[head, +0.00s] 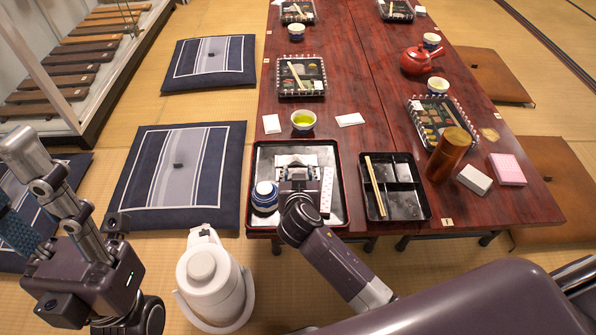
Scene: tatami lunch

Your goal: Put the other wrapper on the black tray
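The dark-rimmed tray (343,152) with a grey inside lies at the table's near edge. A blue-and-white cup (264,194) stands at its left, and a long white patterned strip (327,190), perhaps a wrapper, lies at its right. My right gripper (297,170) is over the tray, pointing away from me. A white piece (290,159) shows just past its fingers; I cannot tell whether they hold it. Two small white flat pieces, one left (271,124) and one right (350,119), lie behind the tray. Only links of my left arm show; its gripper is not visible.
A black divided box (405,207) with chopsticks stands right of the tray, then a brown canister (448,155), a white block (474,179) and a pink box (507,169). A cup of green tea (303,121) stands behind the tray. A white pot (212,280) is in front, left of my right arm.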

